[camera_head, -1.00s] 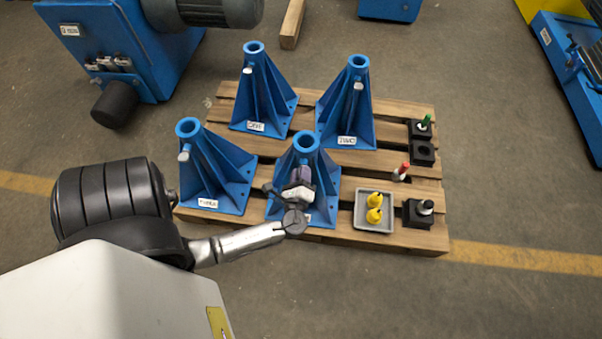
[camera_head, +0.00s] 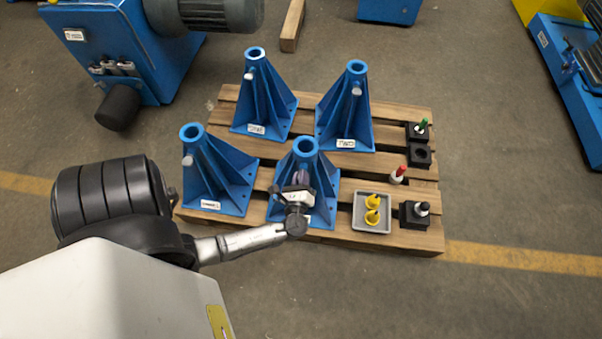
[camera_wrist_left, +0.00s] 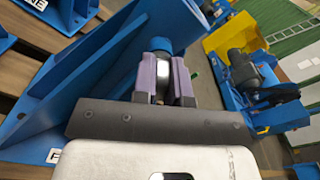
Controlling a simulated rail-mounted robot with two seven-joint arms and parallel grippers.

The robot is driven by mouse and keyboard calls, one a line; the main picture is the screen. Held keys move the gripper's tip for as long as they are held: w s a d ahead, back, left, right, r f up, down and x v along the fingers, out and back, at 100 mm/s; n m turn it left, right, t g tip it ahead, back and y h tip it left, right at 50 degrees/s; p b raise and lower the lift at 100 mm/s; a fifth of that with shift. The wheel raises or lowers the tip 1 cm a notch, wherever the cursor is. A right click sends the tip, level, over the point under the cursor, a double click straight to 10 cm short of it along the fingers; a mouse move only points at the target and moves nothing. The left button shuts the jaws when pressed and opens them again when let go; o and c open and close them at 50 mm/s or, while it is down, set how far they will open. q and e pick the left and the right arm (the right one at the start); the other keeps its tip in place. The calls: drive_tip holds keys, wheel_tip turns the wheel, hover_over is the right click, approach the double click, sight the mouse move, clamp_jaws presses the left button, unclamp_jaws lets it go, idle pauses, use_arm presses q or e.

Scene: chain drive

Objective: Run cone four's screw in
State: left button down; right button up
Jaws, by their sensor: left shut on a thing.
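Cone four (camera_head: 318,186) is the blue ribbed cone at the front middle of the pallet, its label mostly covered by my left arm. It also fills the left of the left wrist view (camera_wrist_left: 85,85). My left gripper (camera_head: 300,184) is at the front of this cone, below its top ring. In the left wrist view the gripper's purple-grey fingers (camera_wrist_left: 163,80) are shut on a pale metal screw head (camera_wrist_left: 161,63), with a blue boss right behind it. How deep the screw sits is hidden. My right gripper is not in view.
Three more blue cones stand on the wooden pallet (camera_head: 395,172), cone three (camera_head: 215,175) close on the left. To the right are a grey tray (camera_head: 358,222) with yellow parts, a red-topped marker (camera_head: 398,174) and black blocks (camera_head: 420,158). The floor in front is clear.

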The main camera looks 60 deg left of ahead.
use_arm(q)
drive_tip(key=m+p, duration=0.1)
drive_tip(key=m, duration=0.1)
drive_tip(key=m+p, duration=0.1)
drive_tip(key=p, duration=0.1)
drive_tip(key=m+p, duration=0.2)
drive_tip(key=shift+r+m, duration=0.3)
drive_tip(key=m+p, duration=0.3)
drive_tip(key=shift+m, duration=0.3)
drive_tip(key=m+p, duration=0.2)
drive_tip(key=shift+w+f+m, duration=0.1)
drive_tip(key=shift+m, duration=0.3)
drive_tip(key=m+p, duration=0.1)
drive_tip(key=m, duration=0.1)
drive_tip(key=shift+m+p, duration=0.3)
drive_tip(key=shift+p, duration=0.1)
drive_tip(key=m+p, duration=0.1)
drive_tip(key=m, duration=0.2)
drive_tip(key=shift+m+p, duration=0.3)
drive_tip(key=shift+p, duration=0.05)
drive_tip(key=m+p, duration=0.1)
drive_tip(key=m, duration=0.3)
drive_tip(key=shift+w+d+f, duration=0.1)
drive_tip(key=shift+f, duration=0.05)
drive_tip(key=shift+m+p, duration=0.35)
drive_tip(key=shift+m, duration=0.55)
